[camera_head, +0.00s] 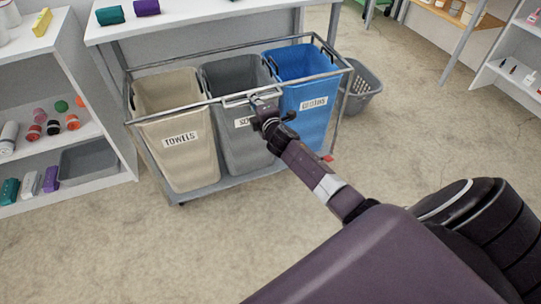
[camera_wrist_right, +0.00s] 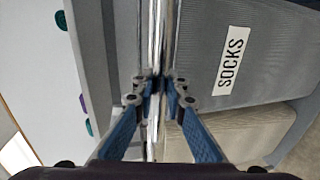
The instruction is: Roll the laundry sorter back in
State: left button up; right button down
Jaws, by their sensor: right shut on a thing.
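The laundry sorter (camera_head: 217,184) is a grey metal frame on casters. It holds a beige bin labelled TOWELS (camera_head: 180,165), a grey bin labelled SOCKS (camera_head: 240,150) and a blue bin (camera_head: 310,115) whose label is too small to read surely. My right gripper (camera_head: 257,103) is shut on the metal bar (camera_wrist_right: 155,35) at the front of the sorter's top, by the grey bin. In the right wrist view my fingers (camera_wrist_right: 157,86) close around this bar, with the SOCKS label (camera_wrist_right: 229,66) to the right. My left gripper is not in view.
A white table (camera_head: 205,22) stands behind the sorter. A white shelf unit (camera_head: 108,155) with small goods is close on the left. A grey laundry basket (camera_head: 362,88) stands on the floor to the right. Open floor (camera_head: 150,250) lies in front.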

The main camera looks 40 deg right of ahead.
aim_at(248, 92)
jog(key=shift+w, duration=0.2)
jog(key=shift+r+b+x, duration=0.2)
jog(key=shift+b+x, duration=0.25)
jog(key=shift+x, duration=0.4)
jog(key=shift+r+b+x, duration=0.15)
jog(key=shift+b+x, duration=0.3)
jog(key=shift+x, duration=0.45)
jog(key=shift+r+b+x, duration=0.2)
jog(key=shift+b+x, duration=0.25)
jog(key=shift+x, duration=0.4)
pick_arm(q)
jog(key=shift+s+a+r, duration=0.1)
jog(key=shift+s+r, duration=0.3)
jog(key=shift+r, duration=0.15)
pick_arm(e)
jog(key=shift+w+d, duration=0.1)
jog(key=shift+w, duration=0.15)
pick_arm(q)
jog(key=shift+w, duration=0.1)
